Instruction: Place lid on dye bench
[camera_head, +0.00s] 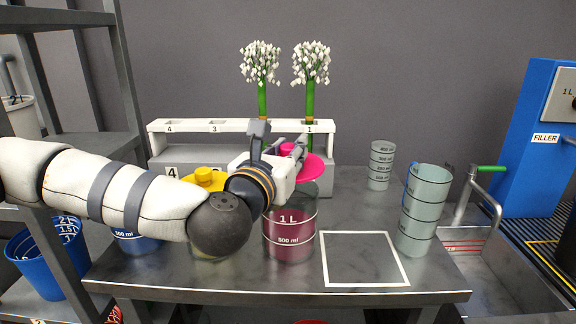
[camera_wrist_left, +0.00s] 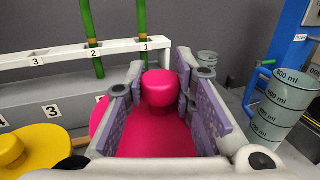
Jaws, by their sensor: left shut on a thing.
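My left gripper (camera_head: 290,152) comes in from the left and is shut on the pink lid (camera_head: 312,167). In the left wrist view the lid's round knob (camera_wrist_left: 160,88) sits between the two finger pads. The lid is at the top of a clear jar of magenta dye (camera_head: 290,236), marked 1 L and 500 ml; I cannot tell whether it touches the rim. The jar stands on the grey dye bench (camera_head: 345,200). A white square outline (camera_head: 365,285) on the bench, right of the jar, is empty. My right gripper is not in view.
A yellow lid (camera_head: 204,177) is on the yellow jar to the left, partly behind my arm. Two clear measuring cups (camera_head: 381,165) (camera_head: 424,208) stand on the right. A numbered rack (camera_head: 240,126) holds two white flower bunches behind. A sink and blue filler (camera_head: 530,160) are far right.

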